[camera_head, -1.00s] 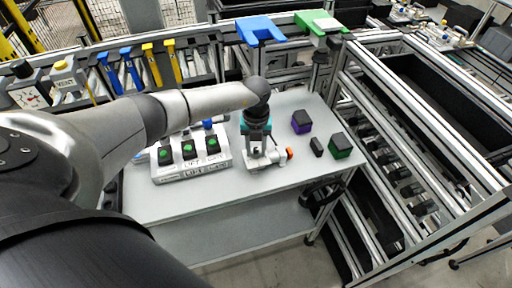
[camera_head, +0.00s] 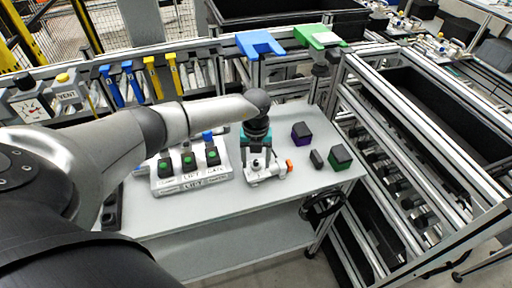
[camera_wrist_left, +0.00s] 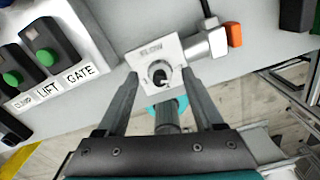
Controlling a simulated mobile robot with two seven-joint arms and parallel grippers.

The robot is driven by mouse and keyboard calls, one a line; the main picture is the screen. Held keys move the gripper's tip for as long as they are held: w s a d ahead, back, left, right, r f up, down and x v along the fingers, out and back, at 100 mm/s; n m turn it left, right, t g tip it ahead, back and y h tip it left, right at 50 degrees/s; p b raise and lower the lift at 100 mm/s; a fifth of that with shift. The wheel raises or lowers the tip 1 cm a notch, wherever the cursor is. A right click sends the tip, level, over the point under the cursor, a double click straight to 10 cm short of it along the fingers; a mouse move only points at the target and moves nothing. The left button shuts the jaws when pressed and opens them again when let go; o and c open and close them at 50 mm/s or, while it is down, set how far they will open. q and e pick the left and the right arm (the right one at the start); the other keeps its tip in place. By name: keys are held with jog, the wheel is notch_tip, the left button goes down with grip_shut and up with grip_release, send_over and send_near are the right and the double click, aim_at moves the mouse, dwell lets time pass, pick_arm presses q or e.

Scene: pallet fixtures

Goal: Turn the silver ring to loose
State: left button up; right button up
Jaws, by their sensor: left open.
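A small white fixture (camera_head: 262,176) stands on the grey table, with an orange end piece (camera_head: 290,166) on its right. In the left wrist view its labelled plate (camera_wrist_left: 143,54) carries a small dark round knob with a pale rim (camera_wrist_left: 158,73). A silver collar (camera_wrist_left: 217,43) sits on the stub beside the orange piece. I cannot tell which of these round parts is the silver ring. My left gripper (camera_head: 258,166) points down over the fixture. In the wrist view its open fingers (camera_wrist_left: 161,82) stand on either side of the knob, with nothing visibly clamped. My right gripper is out of view.
A white button box (camera_head: 190,178) with green buttons and LIFT and GATE labels stands close on the left. A purple block (camera_head: 301,133), a small dark block (camera_head: 317,159) and a green block (camera_head: 340,158) lie to the right. A black handwheel (camera_head: 322,204) is at the front edge.

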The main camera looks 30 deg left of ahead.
aim_at(256, 162)
pick_arm(q)
notch_tip(256, 162, up, 15)
jog(key=shift+b, duration=0.3)
dwell(0.5)
